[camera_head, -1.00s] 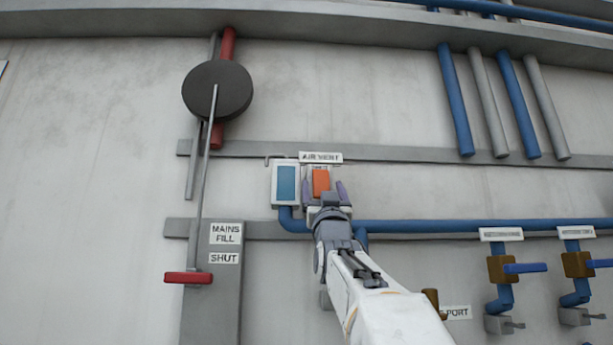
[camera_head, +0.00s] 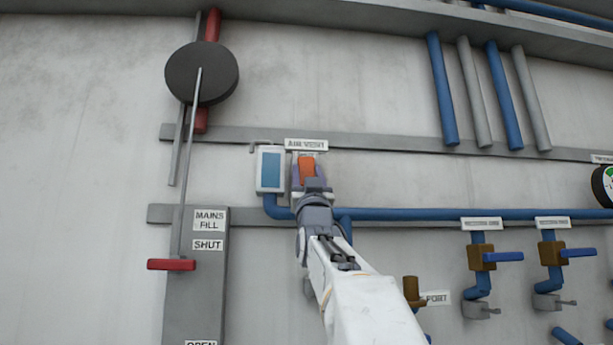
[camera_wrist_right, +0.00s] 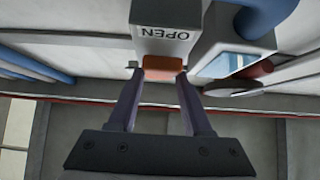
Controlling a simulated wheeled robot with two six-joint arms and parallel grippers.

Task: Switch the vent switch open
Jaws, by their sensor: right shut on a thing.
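The vent switch is an orange rocker (camera_head: 307,168) on a pale box under the AIR VENT label (camera_head: 306,145). In the right wrist view the orange rocker (camera_wrist_right: 162,64) sits between the fingertips, below a box face (camera_wrist_right: 165,32) marked OPEN. My right gripper (camera_head: 309,181) is at the switch, its two purple fingers closed in on the orange part; it also shows in the right wrist view (camera_wrist_right: 160,75). The exact contact is small and partly hidden. My left gripper is not in view.
A white box with a blue window (camera_head: 271,170) stands just left of the switch. A blue pipe (camera_head: 420,214) runs below. A lever with a red handle (camera_head: 171,265) hangs at left. Blue-handled valves (camera_head: 503,257) are at lower right.

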